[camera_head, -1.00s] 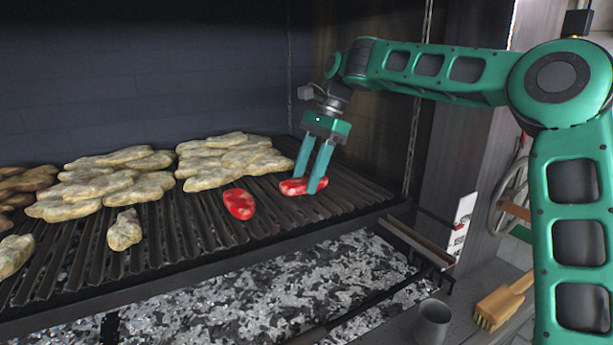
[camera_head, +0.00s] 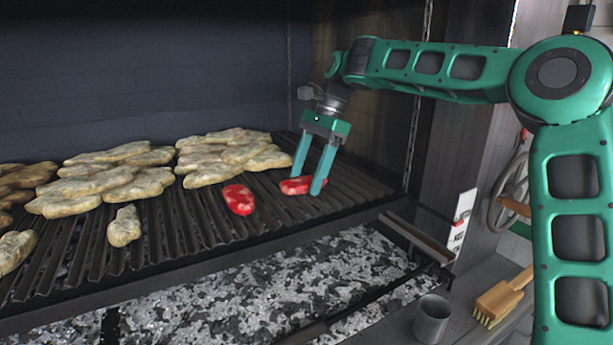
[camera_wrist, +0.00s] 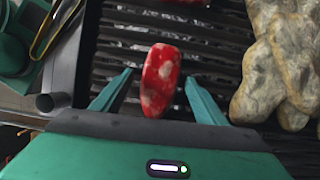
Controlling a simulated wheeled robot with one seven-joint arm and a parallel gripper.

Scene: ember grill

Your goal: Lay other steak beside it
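Two red raw steaks lie on the dark grill grate (camera_head: 345,190). One steak (camera_head: 239,199) lies alone, left of my gripper. The other steak (camera_head: 294,186) lies close to its right, with a small gap between them. My gripper (camera_head: 305,186) is low over the right steak, its fingers on either side of it. In the wrist view this steak (camera_wrist: 160,80) lies flat on the bars between the open fingertips (camera_wrist: 160,76), with a narrow gap on each side. The first steak shows only as a red edge at the top of the wrist view.
Pale, browned pieces of meat (camera_head: 110,180) are heaped on the grate to the left and behind. Ash-covered coals (camera_head: 260,275) lie below the front edge. A grey cup (camera_head: 432,320) and a wooden brush (camera_head: 503,297) stand at lower right. Bare grate lies right of my gripper.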

